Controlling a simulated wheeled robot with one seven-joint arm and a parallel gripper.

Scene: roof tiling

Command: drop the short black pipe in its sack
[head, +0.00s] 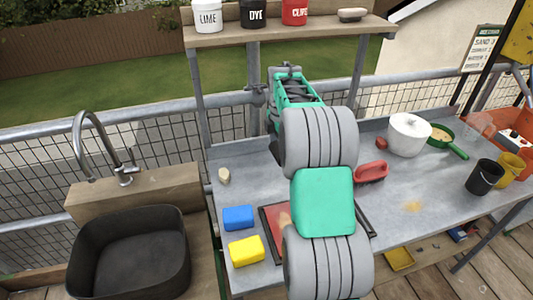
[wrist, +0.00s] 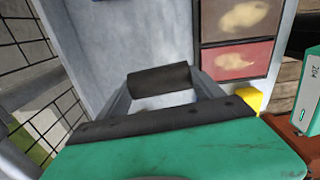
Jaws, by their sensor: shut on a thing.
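My gripper (wrist: 160,90) shows in the wrist view, with its two pale grey fingers reaching forward from the green palm. A short black pipe (wrist: 158,77) lies crosswise between the fingertips, and the gripper is shut on it. Pale grey surface shows below and beyond the pipe. In the head view my own arm covers the fingers and the pipe. I cannot make out a sack in either view.
A tray (head: 266,222) with reddish panels lies on the grey bench beside a blue block (head: 238,217) and a yellow block (head: 246,249). A red-handled brush (head: 371,171), a white pot (head: 408,134) and a black bucket (head: 483,176) stand right. A black sink (head: 130,255) is left.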

